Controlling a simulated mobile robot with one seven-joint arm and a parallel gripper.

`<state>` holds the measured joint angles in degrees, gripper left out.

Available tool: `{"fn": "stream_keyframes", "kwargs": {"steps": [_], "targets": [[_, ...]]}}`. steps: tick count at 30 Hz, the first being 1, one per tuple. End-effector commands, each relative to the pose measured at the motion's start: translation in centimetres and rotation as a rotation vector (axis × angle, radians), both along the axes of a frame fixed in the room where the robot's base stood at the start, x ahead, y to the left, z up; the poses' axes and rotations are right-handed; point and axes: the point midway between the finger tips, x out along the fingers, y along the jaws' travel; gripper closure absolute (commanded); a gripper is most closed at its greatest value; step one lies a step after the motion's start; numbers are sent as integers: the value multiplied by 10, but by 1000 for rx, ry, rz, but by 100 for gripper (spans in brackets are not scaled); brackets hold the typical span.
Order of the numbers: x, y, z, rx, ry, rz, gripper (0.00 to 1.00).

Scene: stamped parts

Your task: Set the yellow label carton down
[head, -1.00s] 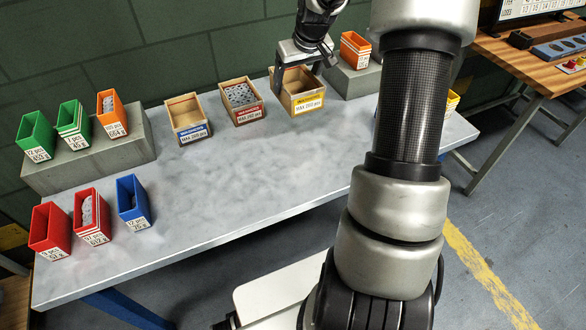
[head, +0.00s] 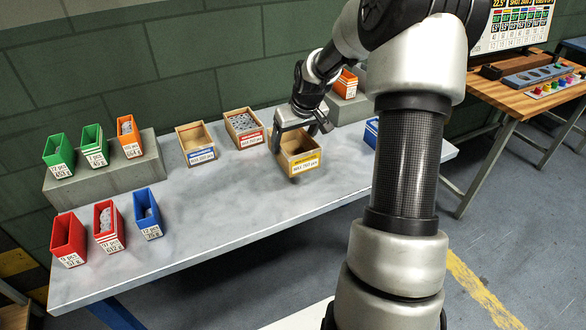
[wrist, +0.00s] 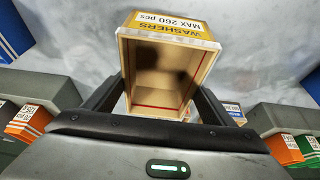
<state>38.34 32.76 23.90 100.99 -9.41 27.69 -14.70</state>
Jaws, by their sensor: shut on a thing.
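The yellow label carton (head: 299,153) is a wooden open-topped box with a yellow "WASHERS" label on its front. It looks empty inside. My gripper (head: 299,124) is shut on it, with the fingers on its two sides. In the wrist view the carton (wrist: 165,75) sits between the two fingers (wrist: 160,100), its label away from my palm. In the head view it is at the right part of the grey table, with a dark shadow under it. I cannot tell for sure whether its base touches the table.
A red label carton (head: 244,130) with grey parts and an empty blue label carton (head: 196,144) stand to the left. Coloured bins stand farther left, some on a grey block (head: 105,181). A blue bin (head: 371,133) is to the right. The table's front middle (head: 220,225) is clear.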

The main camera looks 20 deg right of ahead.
Motion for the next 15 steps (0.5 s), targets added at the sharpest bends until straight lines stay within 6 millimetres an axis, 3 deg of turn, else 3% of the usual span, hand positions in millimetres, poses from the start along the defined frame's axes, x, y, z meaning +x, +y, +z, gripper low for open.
{"fn": "stream_keyframes", "kwargs": {"steps": [3,10,15], "targets": [[0,1,-23,2,3,0,44],[0,1,-41,2,2,1,44],[0,1,-66,1,2,0,44]]}}
